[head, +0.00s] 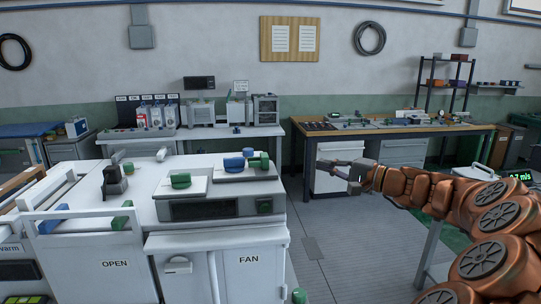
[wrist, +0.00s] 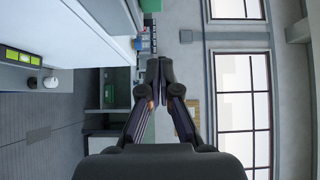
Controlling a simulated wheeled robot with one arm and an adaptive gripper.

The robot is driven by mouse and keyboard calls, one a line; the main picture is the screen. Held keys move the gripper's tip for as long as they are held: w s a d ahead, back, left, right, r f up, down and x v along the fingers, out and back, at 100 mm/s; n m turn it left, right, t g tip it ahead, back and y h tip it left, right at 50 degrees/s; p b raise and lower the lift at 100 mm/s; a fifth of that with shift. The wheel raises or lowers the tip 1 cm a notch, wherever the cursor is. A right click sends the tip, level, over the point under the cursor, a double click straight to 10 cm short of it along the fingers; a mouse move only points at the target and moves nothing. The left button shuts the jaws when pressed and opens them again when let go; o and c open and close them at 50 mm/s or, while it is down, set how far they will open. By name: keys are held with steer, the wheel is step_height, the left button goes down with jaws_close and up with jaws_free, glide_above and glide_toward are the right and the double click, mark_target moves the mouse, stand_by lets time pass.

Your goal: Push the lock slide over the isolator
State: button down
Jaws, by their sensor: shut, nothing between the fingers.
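My gripper (head: 321,167) is at the right of the white damper box, in the air over the floor, apart from the box. In the wrist view its fingertips (wrist: 160,66) are together with nothing between them. The white damper box (head: 265,222) has OPEN and FAN labels on its front. A light handle-like part (head: 178,265) is on the front left of the FAN door. A black upright part (head: 113,180) stands on the left of the box top. I cannot tell for certain which part is the lock slide or the isolator.
Green and blue knobs (head: 180,181) stand on the box top. A white bench (head: 195,133) with instruments is behind. A wooden-topped workbench (head: 390,130) stands at the back right.

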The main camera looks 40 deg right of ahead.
mark_target(258, 161)
steer(key=a+p+x, duration=0.1)
steer(key=p+x, duration=0.1)
steer(key=x, duration=0.4)
steer(key=s+a+p+x, duration=0.1)
steer(key=p+x, duration=0.2)
steer(key=x, duration=0.4)
steer(key=shift+a, duration=0.4)
